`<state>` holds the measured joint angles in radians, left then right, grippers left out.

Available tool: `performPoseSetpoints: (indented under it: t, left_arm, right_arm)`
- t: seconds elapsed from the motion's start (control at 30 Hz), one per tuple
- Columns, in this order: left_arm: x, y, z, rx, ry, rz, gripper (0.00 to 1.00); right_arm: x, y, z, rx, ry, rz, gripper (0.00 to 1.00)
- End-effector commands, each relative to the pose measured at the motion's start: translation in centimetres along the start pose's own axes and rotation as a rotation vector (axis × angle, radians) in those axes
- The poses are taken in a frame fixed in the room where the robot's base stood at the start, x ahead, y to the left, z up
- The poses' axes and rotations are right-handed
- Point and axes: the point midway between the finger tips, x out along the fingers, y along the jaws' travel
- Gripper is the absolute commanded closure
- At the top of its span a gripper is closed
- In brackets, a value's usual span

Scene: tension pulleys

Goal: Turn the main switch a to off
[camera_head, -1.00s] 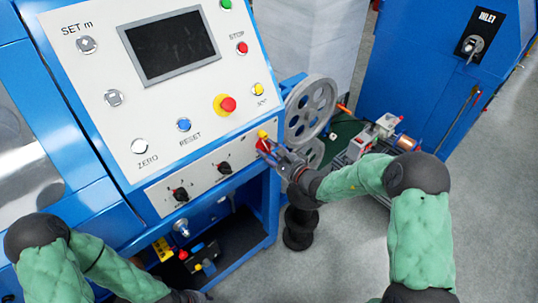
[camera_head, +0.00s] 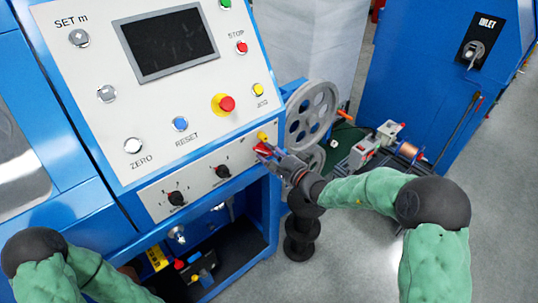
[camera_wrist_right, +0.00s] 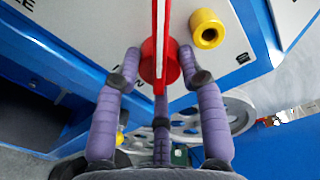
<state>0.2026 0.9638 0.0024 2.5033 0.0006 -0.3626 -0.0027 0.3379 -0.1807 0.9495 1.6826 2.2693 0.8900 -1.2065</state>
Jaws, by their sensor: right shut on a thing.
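The main switch a is a red rotary handle (camera_head: 262,149) at the right end of the lower strip of the sloped control panel. It also shows in the right wrist view (camera_wrist_right: 161,55) as a round red base with a red bar and a pale stripe. My right gripper (camera_head: 270,153) is at this switch. In the right wrist view its purple fingers (camera_wrist_right: 160,77) are shut on the red switch from both sides. The switch's position label is hidden or too small to read. My left arm shows at the lower left, but its gripper is out of view.
A yellow part (camera_wrist_right: 207,30) sits close beside the switch. Two black selector knobs (camera_head: 222,171) are left of it on the strip. A red-and-yellow emergency button (camera_head: 225,104) is above. A grey spoked wheel (camera_head: 311,112) stands just right of the panel.

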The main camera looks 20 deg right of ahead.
Motion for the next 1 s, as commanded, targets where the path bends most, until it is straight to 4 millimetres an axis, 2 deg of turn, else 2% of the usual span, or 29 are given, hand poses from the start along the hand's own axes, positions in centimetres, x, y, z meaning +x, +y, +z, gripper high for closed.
performPoseSetpoints:
  t: [0.2, 0.23, 0.27, 0.67, 0.87, 1.0]
  left_arm:
    - [0.0, 0.0, 0.0, 0.000, 0.000, 0.000, 0.60]
    - [0.0, 0.0, 0.0, 0.000, 0.000, 0.000, 0.60]
    - [0.0, 0.0, 0.0, 0.000, 0.000, 0.000, 0.60]
    - [0.0, 0.0, 0.0, 0.000, 0.000, 0.000, 0.60]
    - [0.0, 0.0, 0.0, 0.000, 0.000, 0.000, 0.60]
    - [0.0, 0.0, 0.0, 0.000, 0.000, 0.000, 0.60]
  right_arm:
    - [0.0, 0.1, 0.0, -0.002, 0.001, 0.004, 1.00]
    - [0.0, 0.1, 0.0, -0.002, 0.001, 0.004, 0.57]
    - [0.0, 0.1, 0.0, -0.001, 0.001, 0.004, 0.50]
    - [-0.3, 0.0, -0.1, 0.000, 0.001, 0.001, 0.50]
    - [-2.8, 0.0, -0.1, 0.000, 0.004, 0.001, 0.50]
    - [-5.6, 0.0, -0.2, -0.001, 0.006, 0.001, 0.50]
